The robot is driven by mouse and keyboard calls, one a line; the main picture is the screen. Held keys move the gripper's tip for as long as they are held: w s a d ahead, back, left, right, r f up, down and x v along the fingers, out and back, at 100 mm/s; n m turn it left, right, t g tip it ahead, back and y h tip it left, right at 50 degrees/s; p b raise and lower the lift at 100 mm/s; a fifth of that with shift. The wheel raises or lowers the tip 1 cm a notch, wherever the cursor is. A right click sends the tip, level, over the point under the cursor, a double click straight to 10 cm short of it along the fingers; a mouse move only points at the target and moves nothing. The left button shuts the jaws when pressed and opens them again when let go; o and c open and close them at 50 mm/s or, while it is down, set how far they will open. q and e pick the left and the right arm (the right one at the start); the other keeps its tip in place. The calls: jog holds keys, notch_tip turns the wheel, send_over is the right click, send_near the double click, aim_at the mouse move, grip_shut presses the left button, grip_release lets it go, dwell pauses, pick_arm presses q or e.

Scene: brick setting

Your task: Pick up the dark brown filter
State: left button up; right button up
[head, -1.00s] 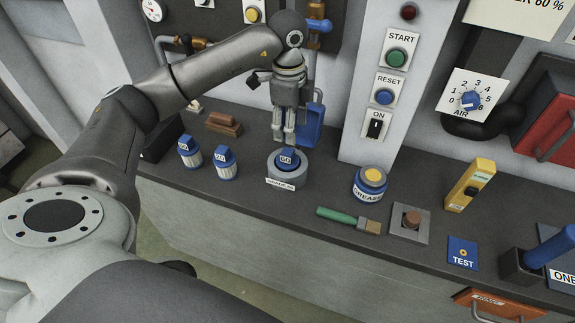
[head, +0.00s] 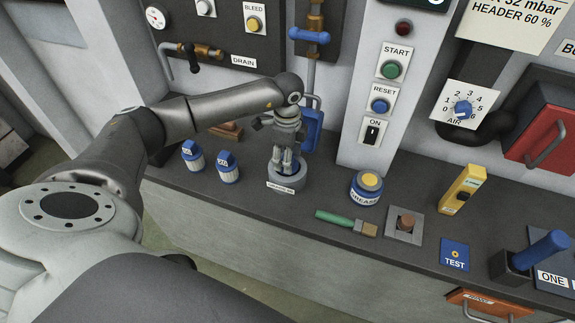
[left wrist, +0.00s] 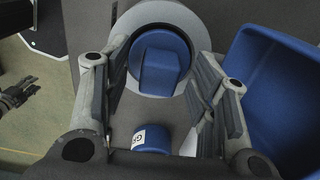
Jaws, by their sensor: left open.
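A small brown round piece (head: 407,221) sits in a grey square plate on the bench, right of centre in the head view. A longer brown block (head: 227,131) lies behind my left arm, partly hidden. I cannot tell for certain which is the dark brown filter. My left gripper (head: 283,170) points down over a grey round holder (head: 290,181). In the left wrist view its open fingers (left wrist: 160,78) stand on either side of the holder's blue-topped content (left wrist: 160,62). I cannot tell whether they touch it. A dark claw-like part (left wrist: 15,95), possibly my right gripper, shows over the floor.
Two blue-capped bottles (head: 228,167) stand left of the holder. A blue bin (left wrist: 268,100) is close beside my left fingers. The wall panel rises behind.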

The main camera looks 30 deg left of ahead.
pick_arm(q)
grip_shut()
dwell(0.3)
